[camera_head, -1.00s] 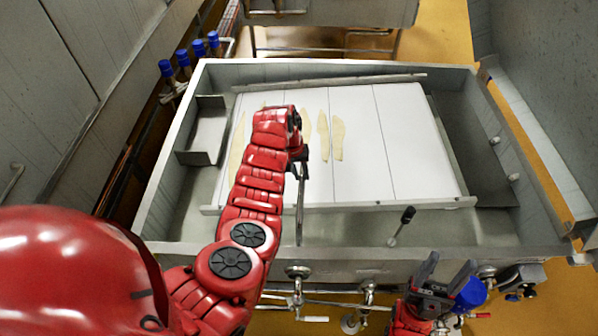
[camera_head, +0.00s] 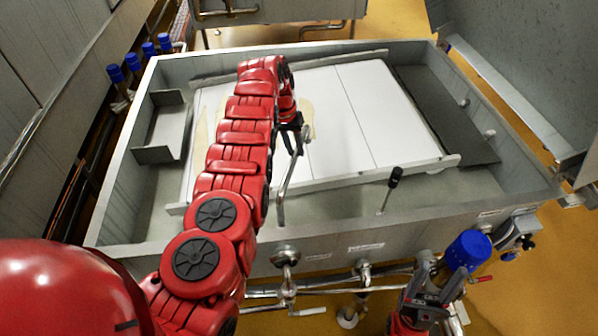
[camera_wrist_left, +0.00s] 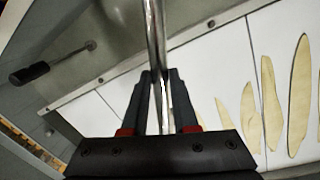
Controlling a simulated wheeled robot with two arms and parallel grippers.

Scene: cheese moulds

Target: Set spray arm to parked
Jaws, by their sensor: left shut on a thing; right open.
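The spray arm (camera_head: 288,178) is a thin bent metal tube rising inside the near wall of the vat and leaning over the white board. My left gripper (camera_head: 293,135) is shut on its upper part. In the left wrist view the tube (camera_wrist_left: 154,38) runs down between the fingers of my left gripper (camera_wrist_left: 157,80). The fingers partly hide where it is held. My right gripper (camera_head: 432,280) is open outside the vat's near wall, beside a blue cap (camera_head: 468,250). I cannot tell whether it touches the cap.
The vat (camera_head: 115,205) has raised walls all round. The white board (camera_head: 352,105) carries pale flat strips, clear in the left wrist view (camera_wrist_left: 299,95). A black-handled lever (camera_head: 394,178) stands right of the spray arm. Valves (camera_head: 286,255) and pipes line the vat's near outside.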

